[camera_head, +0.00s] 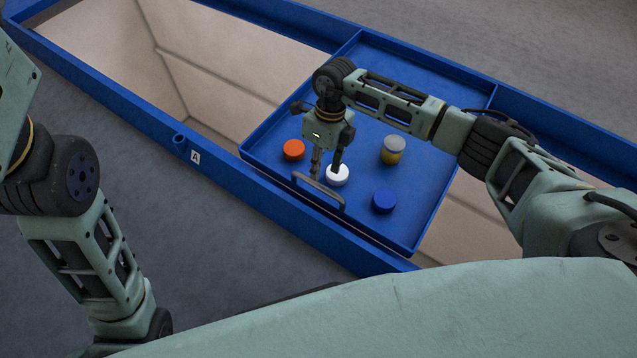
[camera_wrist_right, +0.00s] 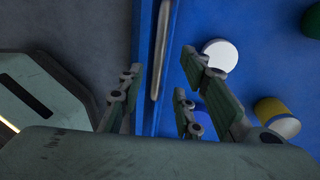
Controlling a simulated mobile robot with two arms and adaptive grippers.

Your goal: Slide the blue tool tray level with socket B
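The blue tool tray (camera_head: 400,65) sits across the long blue frame and also fills the right of the right wrist view (camera_wrist_right: 268,60). Its grey bar handle (camera_head: 318,191) is on the near side and shows upright in the right wrist view (camera_wrist_right: 160,48). My right gripper (camera_head: 327,175) is at the handle. In the right wrist view its fingers (camera_wrist_right: 161,66) are apart, one on each side of the bar, with visible gaps. A socket (camera_head: 179,140) on the near rail is by a label A (camera_head: 195,156). Socket B is not visible. My left gripper is out of view.
On the tray are an orange cap (camera_head: 293,149), a white one (camera_head: 337,175), a blue one (camera_head: 384,200) and a yellow-grey jar (camera_head: 393,150). A green item (camera_wrist_right: 312,20) shows in the wrist view. The frame (camera_head: 110,98) is open left of the tray.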

